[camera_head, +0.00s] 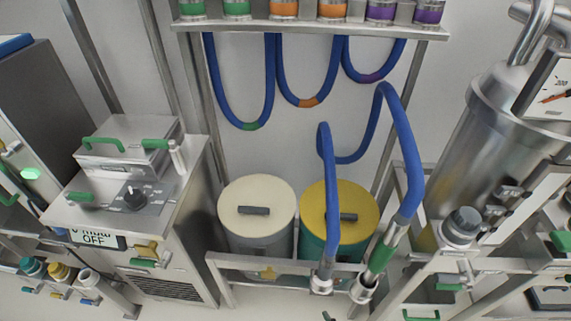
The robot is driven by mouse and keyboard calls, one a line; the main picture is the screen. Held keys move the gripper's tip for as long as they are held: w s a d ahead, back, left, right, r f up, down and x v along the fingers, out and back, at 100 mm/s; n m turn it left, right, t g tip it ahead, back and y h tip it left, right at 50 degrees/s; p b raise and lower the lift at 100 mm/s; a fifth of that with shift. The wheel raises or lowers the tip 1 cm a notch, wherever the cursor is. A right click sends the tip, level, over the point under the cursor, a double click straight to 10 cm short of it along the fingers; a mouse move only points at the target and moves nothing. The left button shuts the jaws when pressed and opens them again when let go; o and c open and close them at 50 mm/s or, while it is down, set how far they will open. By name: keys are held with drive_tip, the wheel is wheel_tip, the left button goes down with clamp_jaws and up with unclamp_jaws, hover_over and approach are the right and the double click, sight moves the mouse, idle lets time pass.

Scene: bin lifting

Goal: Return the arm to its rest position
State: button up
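Neither my arm nor my gripper shows in the head view, so its pose and opening are hidden. A bin with a cream lid (257,192) and dark handle stands upright at the centre. A second bin with a yellow lid (318,205) and teal body stands to its right. Both lids are on, and both bins are behind a low metal rail (235,260).
Blue hoses (410,150) hang over and in front of the yellow-lidded bin. A metal machine with green handles (130,160) stands at left and a large steel tank (475,130) at right. A shelf (320,28) with several colored containers is above.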

drive_tip(key=s+d+r+m+t+h, duration=0.1)
drive_tip(key=s+d+r, duration=0.25)
drive_tip(key=s, duration=0.25)
drive_tip(key=s+d+r+m+t+h, duration=0.1)
drive_tip(key=s+d+r, duration=0.25)
drive_tip(key=s, duration=0.25)
drive_tip(key=s+d+r+m+t+h, duration=0.1)
drive_tip(key=s+d+r+m+t, duration=0.1)
drive_tip(key=s+r, duration=0.9)
wheel_tip(320, 180, up, 2)
drive_tip(key=shift+s+d+r+m+t+h, duration=0.1)
drive_tip(key=shift+s+d+m+t+h, duration=0.3)
drive_tip(key=shift+d, duration=0.7)
drive_tip(key=shift+w, duration=0.15)
drive_tip(key=shift+c, duration=0.3)
